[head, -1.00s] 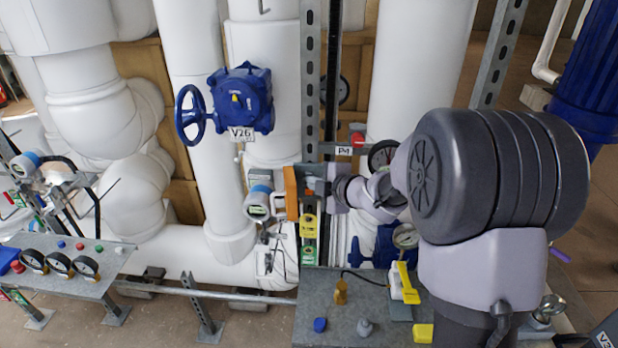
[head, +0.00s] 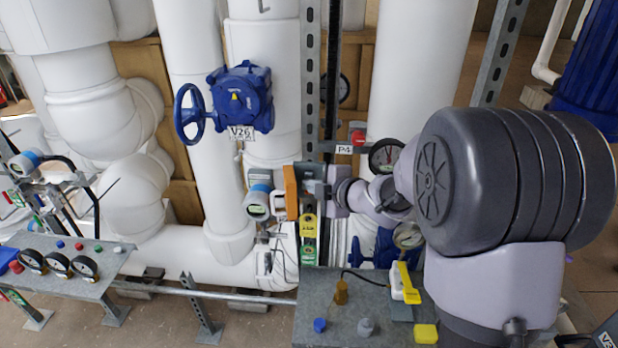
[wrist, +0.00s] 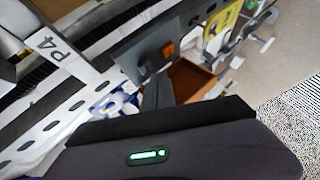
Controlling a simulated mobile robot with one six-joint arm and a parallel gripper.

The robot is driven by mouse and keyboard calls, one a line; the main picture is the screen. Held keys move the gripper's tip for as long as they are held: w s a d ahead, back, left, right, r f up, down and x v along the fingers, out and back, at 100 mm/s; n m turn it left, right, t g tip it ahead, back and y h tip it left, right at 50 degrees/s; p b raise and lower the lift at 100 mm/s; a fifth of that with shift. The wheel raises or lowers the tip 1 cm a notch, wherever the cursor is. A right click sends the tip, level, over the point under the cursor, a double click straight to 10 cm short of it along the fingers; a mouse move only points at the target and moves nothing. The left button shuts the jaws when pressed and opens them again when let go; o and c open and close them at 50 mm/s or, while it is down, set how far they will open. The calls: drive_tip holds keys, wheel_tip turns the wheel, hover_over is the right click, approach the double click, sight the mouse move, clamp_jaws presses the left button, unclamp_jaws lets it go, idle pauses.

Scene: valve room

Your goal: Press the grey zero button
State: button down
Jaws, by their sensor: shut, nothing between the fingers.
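In the head view my gripper (head: 318,188) is at the panel beside the steel upright, right of an orange plate (head: 291,192). My fingers hide part of the panel there.
A perforated steel upright (head: 310,90) and a P4 label (head: 344,149) are close to my arm. Yellow tags (head: 308,228) hang below the panel. A grey bench (head: 345,305) holds several small items. A blue valve V26 (head: 240,100) is up left.

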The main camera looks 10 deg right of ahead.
drive_tip(key=shift+s+a+b, duration=0.25)
drive_tip(key=shift+s+b, duration=0.05)
drive_tip(key=shift+s, duration=0.5)
drive_tip(key=shift+s+a+b, duration=0.25)
drive_tip(key=shift+s+a, duration=0.05)
drive_tip(key=shift+s, duration=0.5)
drive_tip(key=shift+s+a+b, duration=0.25)
drive_tip(key=shift+s+b, duration=0.05)
drive_tip(key=shift+s, duration=0.5)
